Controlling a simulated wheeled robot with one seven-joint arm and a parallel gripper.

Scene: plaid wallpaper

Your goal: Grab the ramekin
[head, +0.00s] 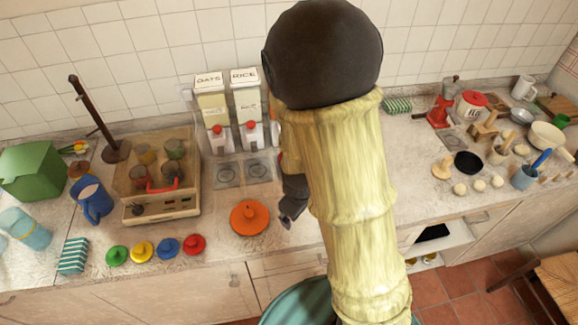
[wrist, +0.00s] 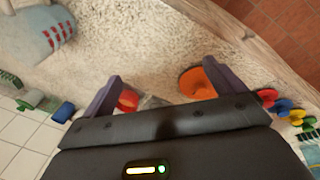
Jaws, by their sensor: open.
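I cannot clearly make out which thing is the ramekin. A small black round dish (head: 468,162) on the right part of the counter is one small-dish shape in the head view. My gripper (head: 287,220) hangs over the counter just right of an orange round lid-like piece (head: 250,217), partly hidden by my arm. In the wrist view my gripper (wrist: 163,88) has its two fingers wide apart with nothing held between them. The orange piece (wrist: 197,84) shows beside one finger there, below the gripper. The black dish does not show clearly in the wrist view.
Green, yellow, blue and red lids (head: 168,247) line the front edge. My arm hides the middle counter.

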